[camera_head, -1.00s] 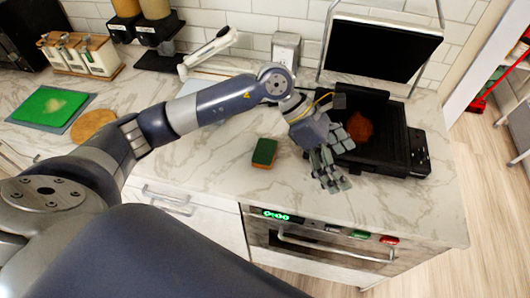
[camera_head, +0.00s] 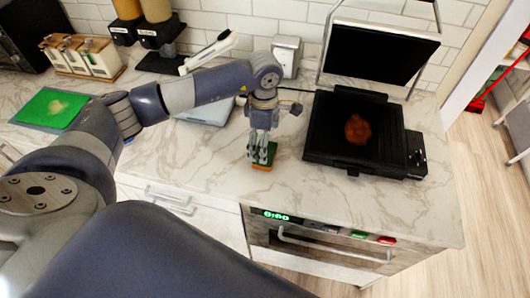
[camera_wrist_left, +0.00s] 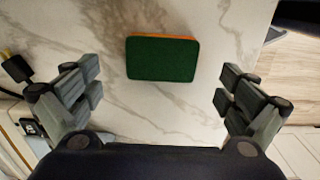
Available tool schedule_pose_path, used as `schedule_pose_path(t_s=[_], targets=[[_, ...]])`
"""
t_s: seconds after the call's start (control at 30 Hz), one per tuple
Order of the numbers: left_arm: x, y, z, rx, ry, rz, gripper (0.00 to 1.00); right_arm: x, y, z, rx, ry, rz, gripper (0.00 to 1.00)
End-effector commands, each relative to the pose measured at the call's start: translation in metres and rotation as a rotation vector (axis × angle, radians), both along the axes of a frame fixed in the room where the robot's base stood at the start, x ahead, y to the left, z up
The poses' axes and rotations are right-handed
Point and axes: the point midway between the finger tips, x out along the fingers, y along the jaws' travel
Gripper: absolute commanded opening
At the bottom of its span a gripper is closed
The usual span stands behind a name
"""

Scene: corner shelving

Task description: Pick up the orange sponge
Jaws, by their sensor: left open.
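The orange sponge (camera_head: 262,167) lies flat on the marble counter, with a green scouring face on top and an orange edge below. In the left wrist view the sponge (camera_wrist_left: 162,58) sits between the two fingers and a little beyond them, with clear space on both sides. My left gripper (camera_head: 262,152) points down over the sponge and hides part of it in the head view. In the wrist view the left gripper (camera_wrist_left: 160,92) is wide open and empty. My right gripper is not in view.
A black contact grill (camera_head: 325,140) with its lid up stands to the right, with a brown piece of food (camera_head: 357,130) on it. A green cutting board (camera_head: 50,108) lies at the left. The counter (camera_head: 215,165) around the sponge is clear.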

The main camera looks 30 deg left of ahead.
Motion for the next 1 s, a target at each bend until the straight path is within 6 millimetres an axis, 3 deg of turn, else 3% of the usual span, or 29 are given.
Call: schedule_pose_path(t_s=[0.2, 0.4, 0.67, 0.7, 1.0], targets=[[-0.002, -0.003, -0.021, -0.001, 0.005, -0.001, 0.98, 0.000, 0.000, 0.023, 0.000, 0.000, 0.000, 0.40], [-0.001, -0.003, -0.045, -0.002, 0.001, -0.001, 0.98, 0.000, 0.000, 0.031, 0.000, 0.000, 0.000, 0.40], [-0.001, -0.003, -0.050, -0.001, 0.000, -0.001, 0.98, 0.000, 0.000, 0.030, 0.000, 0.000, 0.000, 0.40], [-0.001, -0.003, -0.050, -0.001, 0.000, -0.001, 0.92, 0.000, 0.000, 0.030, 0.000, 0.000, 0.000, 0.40], [-0.001, -0.003, -0.049, -0.002, 0.000, -0.001, 0.67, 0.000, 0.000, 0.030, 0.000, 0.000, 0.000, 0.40]])
